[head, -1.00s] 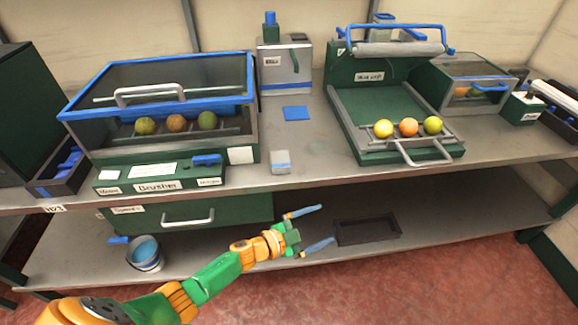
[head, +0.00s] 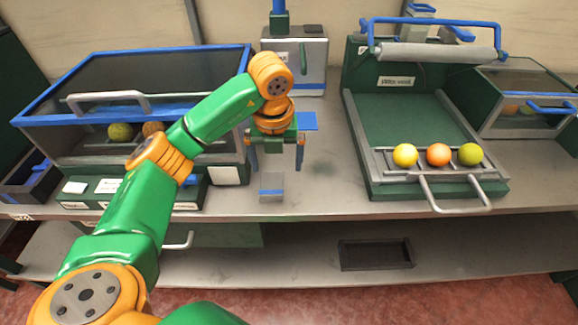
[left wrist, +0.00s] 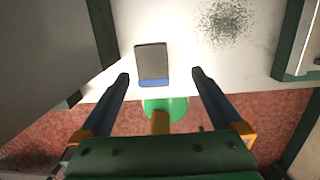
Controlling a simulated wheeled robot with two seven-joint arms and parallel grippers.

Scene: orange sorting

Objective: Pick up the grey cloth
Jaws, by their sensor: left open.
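The grey cloth (head: 271,182) is a small grey rectangle with a blue stripe, lying flat near the front edge of the table. It also shows in the left wrist view (left wrist: 151,57), with the blue stripe on its near side. My left gripper (head: 276,164) is above the table, pointing down, open and empty. In the head view its fingers appear just behind the cloth. In the left wrist view the cloth lies just beyond the fingertips (left wrist: 160,75), between their lines. My right gripper is not in view.
A blue-framed glass box (head: 120,95) stands left of the gripper, partly hidden by my arm. A green open press (head: 395,120) with three fruits stands to the right. A blue square (head: 308,121) and a grey dispenser (head: 305,65) are behind. The table between is clear.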

